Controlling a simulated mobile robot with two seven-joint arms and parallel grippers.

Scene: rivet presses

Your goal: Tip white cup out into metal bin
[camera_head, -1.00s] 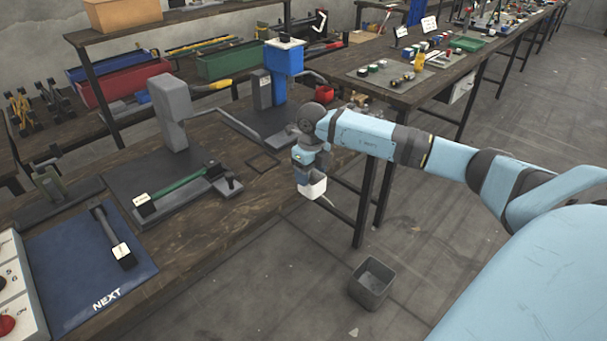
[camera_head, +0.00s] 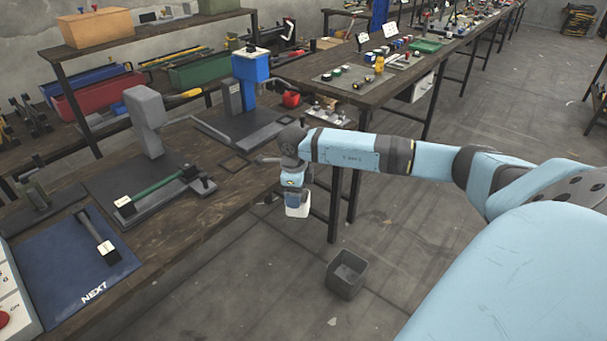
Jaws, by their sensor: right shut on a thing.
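The white cup (camera_head: 298,209) is held by my right gripper (camera_head: 294,196), which is shut on it. The cup hangs just off the bench's edge, beyond and left of the metal bin and higher than it. The cup looks roughly upright; its inside is hidden. The grey metal bin (camera_head: 346,275) stands open on the floor, with its inside partly visible. My left gripper is not in view.
The wooden bench (camera_head: 190,213) on the left holds a grey press (camera_head: 147,120), a blue press (camera_head: 250,75) and a blue mat (camera_head: 65,265). A second table (camera_head: 385,92) stands behind. The floor around the bin is clear.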

